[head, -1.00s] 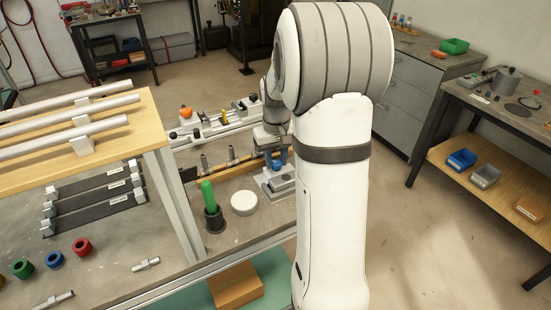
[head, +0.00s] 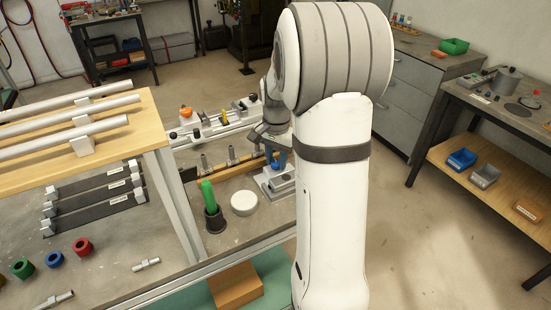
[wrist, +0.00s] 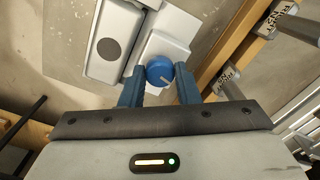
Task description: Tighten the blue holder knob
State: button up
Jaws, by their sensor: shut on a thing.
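The blue holder knob (wrist: 160,70) shows in the wrist view as a round cap with a pale line on its face. It sits at the near end of a light grey holder block (wrist: 165,42). My gripper (wrist: 159,77) has its two blue fingers on either side of the knob and is shut on it. In the head view my gripper (head: 279,158) is low over the grey holder (head: 272,182), partly behind my arm. The knob itself cannot be told apart from the blue fingers there.
A white round disc (head: 244,203) and a dark cup (head: 214,222) with a green handle stand left of the holder. A wooden rail (wrist: 238,48) with upright grey posts runs close to the right finger in the wrist view. A raised wooden shelf (head: 120,130) with pipes stands at left.

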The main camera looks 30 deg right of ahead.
jog(key=shift+m, duration=0.6)
jog(key=o, duration=1)
